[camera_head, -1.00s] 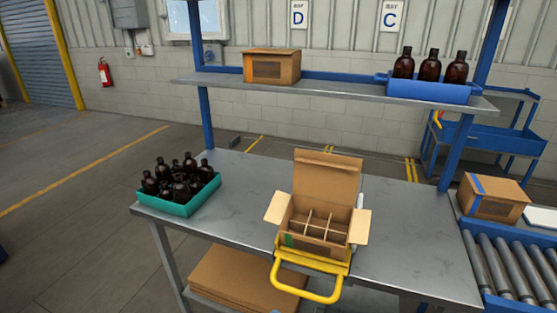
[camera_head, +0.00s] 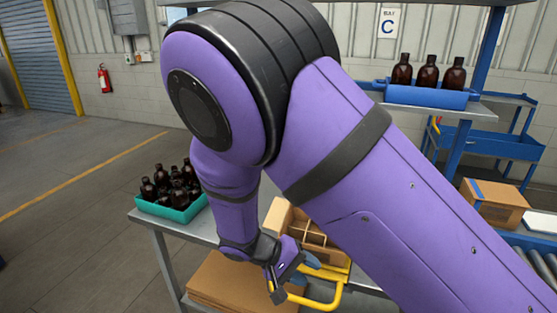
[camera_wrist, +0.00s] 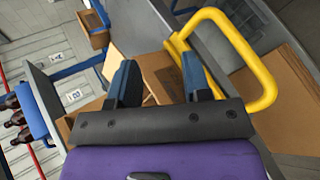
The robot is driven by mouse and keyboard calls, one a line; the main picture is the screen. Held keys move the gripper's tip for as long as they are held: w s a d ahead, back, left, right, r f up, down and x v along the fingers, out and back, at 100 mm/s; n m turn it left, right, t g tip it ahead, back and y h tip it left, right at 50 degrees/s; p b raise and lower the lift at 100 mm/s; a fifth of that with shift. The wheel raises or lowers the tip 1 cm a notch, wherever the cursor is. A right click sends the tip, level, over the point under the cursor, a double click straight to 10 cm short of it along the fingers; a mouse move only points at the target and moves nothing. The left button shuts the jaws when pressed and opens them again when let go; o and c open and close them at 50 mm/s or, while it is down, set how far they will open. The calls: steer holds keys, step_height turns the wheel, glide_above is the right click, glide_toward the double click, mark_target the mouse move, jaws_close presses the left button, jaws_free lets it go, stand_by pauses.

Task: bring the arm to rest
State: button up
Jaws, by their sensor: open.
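My purple arm (camera_head: 390,190) fills the middle of the head view and bends down toward the front of the bench. My gripper (camera_head: 292,280) is low at the bench's front edge, near the yellow handle (camera_head: 325,303). In the wrist view my gripper (camera_wrist: 160,85) has its two dark blue fingers apart with nothing held between them. The open cardboard box with dividers (camera_head: 280,218) stands on the bench behind my arm, partly hidden. In the wrist view the yellow handle (camera_wrist: 262,60) loops to the right of the fingers.
A teal tray (camera_head: 178,212) of several amber bottles stands at the bench's left end. A blue bin (camera_head: 425,95) with three bottles is on the upper shelf. A taped carton (camera_head: 492,203) sits at the right by the rollers (camera_head: 543,262). Flat cardboard (camera_head: 235,285) lies below the bench.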

steer(key=s+d+r+m+g+y, duration=0.1)
steer(key=d+r+y, duration=0.3)
steer(key=d+r, duration=0.5)
steer(key=s+d+r+m+y, duration=0.1)
steer(key=d+r+y, duration=0.35)
steer(key=r, duration=0.85)
steer(key=s+d+r+t+y, duration=0.2)
steer(key=s+d+r+t, duration=0.3)
steer(key=s+d+r, duration=0.5)
steer(key=shift+s+d+r+m+t, duration=0.35)
steer(key=shift+s+r, duration=0.4)
steer(key=shift+s, duration=1.3)
